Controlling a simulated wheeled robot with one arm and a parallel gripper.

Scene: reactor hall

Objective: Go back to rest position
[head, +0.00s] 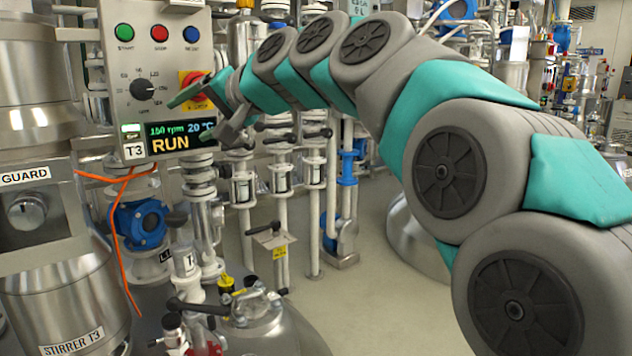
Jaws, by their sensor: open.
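My gripper (203,113) is at the upper left of the head view, at the end of my grey and teal arm. Its two fingers are apart, and nothing shows between them. The fingers are in front of the right side of the T3 control panel (115,62), by a red and yellow switch (196,88) that they partly cover. I cannot tell whether a finger touches the panel. The panel's display (180,136) reads "150 rpm", "20 °C" and "RUN". A black dial (143,89) and green, red and blue buttons are on the panel.
A steel stirrer column (45,240) labelled "STIRRER T3" stands at the left, with an orange cable (123,255) beside it. A vessel lid with fittings (255,315) is below the panel. Pipes and valves (283,175) stand behind my gripper. Grey floor (375,290) is open at the centre.

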